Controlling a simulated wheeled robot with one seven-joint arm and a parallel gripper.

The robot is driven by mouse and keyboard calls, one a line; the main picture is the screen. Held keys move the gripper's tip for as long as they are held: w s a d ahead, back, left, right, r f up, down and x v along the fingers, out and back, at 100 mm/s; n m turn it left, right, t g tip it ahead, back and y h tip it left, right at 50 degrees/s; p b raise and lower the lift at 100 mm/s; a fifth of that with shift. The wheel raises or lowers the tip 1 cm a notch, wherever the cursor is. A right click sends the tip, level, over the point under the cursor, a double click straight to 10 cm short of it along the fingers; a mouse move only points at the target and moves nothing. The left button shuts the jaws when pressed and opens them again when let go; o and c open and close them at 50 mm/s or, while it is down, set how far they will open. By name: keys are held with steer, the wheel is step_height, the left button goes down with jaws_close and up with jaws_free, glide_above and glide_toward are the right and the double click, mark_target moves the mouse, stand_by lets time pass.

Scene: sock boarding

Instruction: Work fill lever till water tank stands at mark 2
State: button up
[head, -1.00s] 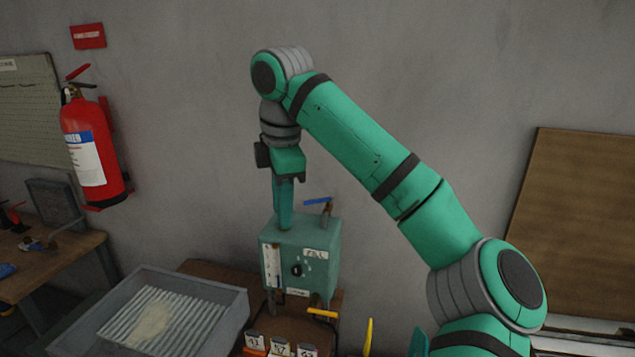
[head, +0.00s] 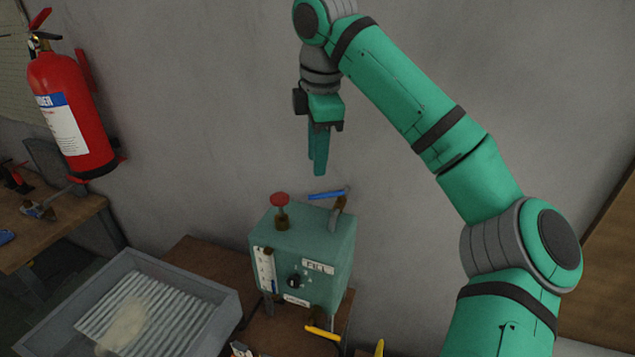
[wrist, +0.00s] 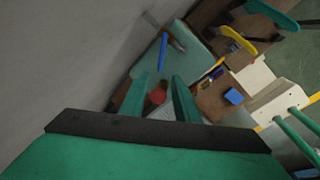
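The green water tank (head: 330,243) stands on a brown bench, with a white sight gauge (head: 264,268) on its front left. A little blue shows low beside the gauge; its marks are too small to read. A blue lever (head: 325,194) sits on a pipe at the tank's top right, above a label that seems to read FILL. A red knob (head: 280,199) stands on top. A yellow lever (head: 322,333) is low at the front. My gripper (head: 318,174) hangs above the tank, touching nothing. In the wrist view its fingers (wrist: 160,77) are apart and empty, with the red knob (wrist: 158,96) beyond them.
A grey ribbed tray (head: 222,315) stands left of the tank. A red fire extinguisher (head: 72,115) hangs on the wall at far left, above another workbench (head: 50,233). The wall behind is bare, and the air around my gripper is clear.

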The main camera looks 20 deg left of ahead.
mark_target(315, 196)
steer(key=f, duration=0.3)
steer(key=w+f, duration=0.1)
steer(key=f, duration=0.5)
steer(key=shift+w+a+f, duration=0.15)
steer(key=shift+w+a, duration=0.2)
steer(key=shift+a, duration=0.05)
steer(key=shift+s+a, duration=0.1)
steer(key=shift+s, duration=0.05)
steer(key=shift+c, duration=0.9)
jaws_close()
